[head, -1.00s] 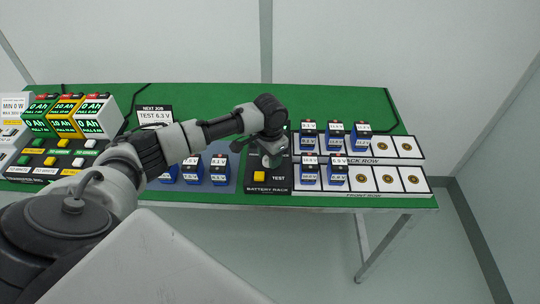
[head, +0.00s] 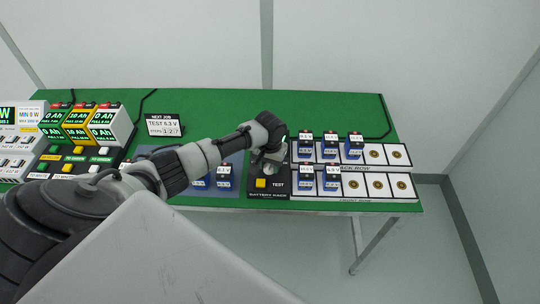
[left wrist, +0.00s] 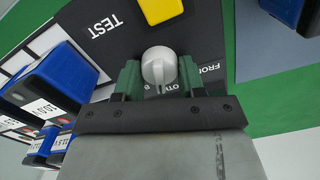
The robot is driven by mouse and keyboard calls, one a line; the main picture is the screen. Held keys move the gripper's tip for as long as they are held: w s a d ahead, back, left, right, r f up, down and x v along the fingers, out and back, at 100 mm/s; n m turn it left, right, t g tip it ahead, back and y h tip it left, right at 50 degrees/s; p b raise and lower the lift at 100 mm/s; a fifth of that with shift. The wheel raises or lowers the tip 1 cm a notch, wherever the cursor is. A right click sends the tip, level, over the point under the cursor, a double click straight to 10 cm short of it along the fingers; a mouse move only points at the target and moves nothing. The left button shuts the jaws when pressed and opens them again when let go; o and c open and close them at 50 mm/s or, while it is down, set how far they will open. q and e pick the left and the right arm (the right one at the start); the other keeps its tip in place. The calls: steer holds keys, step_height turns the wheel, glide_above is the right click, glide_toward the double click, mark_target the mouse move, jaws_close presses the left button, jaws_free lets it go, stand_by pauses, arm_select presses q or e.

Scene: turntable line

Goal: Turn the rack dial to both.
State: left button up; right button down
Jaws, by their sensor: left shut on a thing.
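The rack dial (left wrist: 158,66) is a round light-grey knob on the black battery rack panel (left wrist: 205,25). My left gripper (left wrist: 160,82) has its green fingers on either side of the dial and is shut on it. Parts of the words FRONT and BOTH show beside the dial, partly hidden by the fingers. I cannot tell surely which label the dial points to. In the head view my left gripper (head: 268,160) is over the panel and covers most of the dial. My right gripper is not in view.
A yellow TEST button (head: 261,183) is close to the gripper. Blue batteries (head: 330,146) stand in the back and front rows at right, with empty slots (head: 376,186) beyond. More batteries (head: 223,178) are left of the panel. A NEXT JOB sign (head: 162,125) stands behind the arm.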

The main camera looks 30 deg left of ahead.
arm_select(q)
steer(key=shift+a+r+n+p, duration=0.1)
steer(key=shift+n+p, duration=1.4)
steer(key=shift+n, duration=0.2)
steer(key=o, duration=0.9)
step_height(320, 180, up, 11)
steer(key=shift+b, duration=0.35)
steer(key=shift+f, duration=0.2)
